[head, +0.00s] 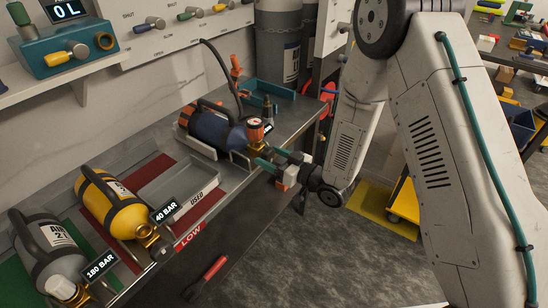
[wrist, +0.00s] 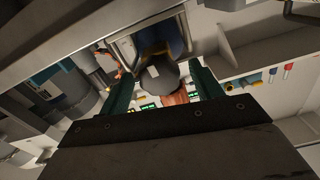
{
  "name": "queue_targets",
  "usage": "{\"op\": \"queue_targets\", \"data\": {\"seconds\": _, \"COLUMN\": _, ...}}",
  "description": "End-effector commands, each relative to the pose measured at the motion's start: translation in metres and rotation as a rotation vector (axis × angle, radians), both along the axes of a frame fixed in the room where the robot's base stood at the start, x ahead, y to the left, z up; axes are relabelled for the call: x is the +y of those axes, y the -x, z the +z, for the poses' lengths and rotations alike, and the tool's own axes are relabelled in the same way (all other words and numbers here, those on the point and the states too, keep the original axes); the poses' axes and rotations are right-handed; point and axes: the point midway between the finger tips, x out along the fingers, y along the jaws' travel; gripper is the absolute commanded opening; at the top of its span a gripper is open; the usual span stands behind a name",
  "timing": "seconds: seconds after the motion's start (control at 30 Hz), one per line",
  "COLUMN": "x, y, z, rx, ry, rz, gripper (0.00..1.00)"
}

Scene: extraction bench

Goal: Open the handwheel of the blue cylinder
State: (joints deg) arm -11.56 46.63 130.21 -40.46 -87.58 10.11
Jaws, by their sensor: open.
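The blue cylinder (head: 212,128) lies in a cradle on the bench in the head view, its valve end toward my gripper. A copper-orange handwheel (head: 256,124) tops the brass valve at that end. My gripper (head: 266,154) is open, its teal fingers close beside the valve. In the wrist view the two teal fingers (wrist: 165,92) stand apart. The copper handwheel (wrist: 175,99) shows between them, partly hidden by the gripper body, with a grey rounded part beyond. I cannot tell whether either finger touches the wheel.
A yellow cylinder (head: 126,216) marked 40 BAR and a grey cylinder (head: 50,255) marked 180 BAR lie nearer on the bench. A grey USED tray (head: 178,183) sits between the yellow and blue cylinders. A teal tray (head: 280,88) lies behind. A red-handled tool (head: 214,268) is by the bench front.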

Motion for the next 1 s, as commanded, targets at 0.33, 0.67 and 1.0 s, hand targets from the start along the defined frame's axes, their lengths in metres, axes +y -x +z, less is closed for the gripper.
{"op": "queue_targets", "data": {"seconds": 0.33, "x": -0.006, "y": 0.0, "z": 0.0, "rx": 0.0, "ry": 0.0, "rz": 0.0, "gripper": 0.2}}
{"op": "queue_targets", "data": {"seconds": 0.67, "x": 0.001, "y": 0.0, "z": 0.0, "rx": -0.055, "ry": 0.042, "rz": 0.002, "gripper": 0.2}}
{"op": "queue_targets", "data": {"seconds": 1.0, "x": 0.001, "y": 0.0, "z": 0.001, "rx": -0.26, "ry": 0.2, "rz": 0.003, "gripper": 0.2}}
